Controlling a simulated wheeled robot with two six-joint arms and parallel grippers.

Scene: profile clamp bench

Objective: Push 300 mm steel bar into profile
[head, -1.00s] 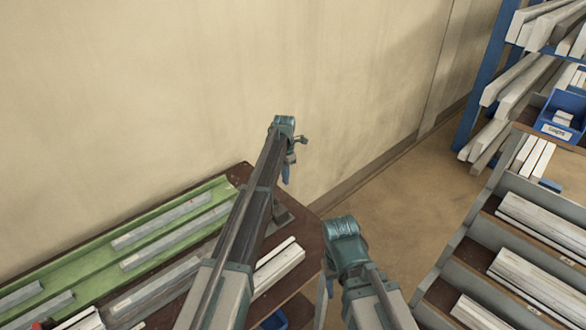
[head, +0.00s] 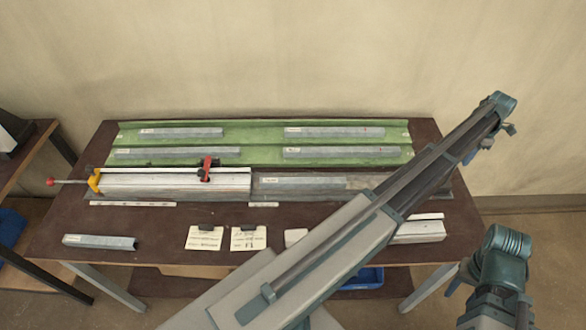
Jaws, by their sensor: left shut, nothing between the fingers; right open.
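A white profile (head: 175,185) lies along the left half of the bench fixture, with a red and black clamp (head: 207,168) on it and a yellow end stop with a red knob (head: 95,182) at its left end. A grey channel (head: 340,190) continues to its right, with a grey bar (head: 300,182) in it. Several grey steel bars (head: 334,132) lie in the green tray behind; their labels are too small to read. My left gripper (head: 488,142) is shut and empty, beyond the bench's right end. My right gripper (head: 458,284) is open, low at right, apart from the bench.
A white profile piece (head: 420,230) lies at front right, partly behind my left arm. A blue bin (head: 362,278) is below. Another table stands at left.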

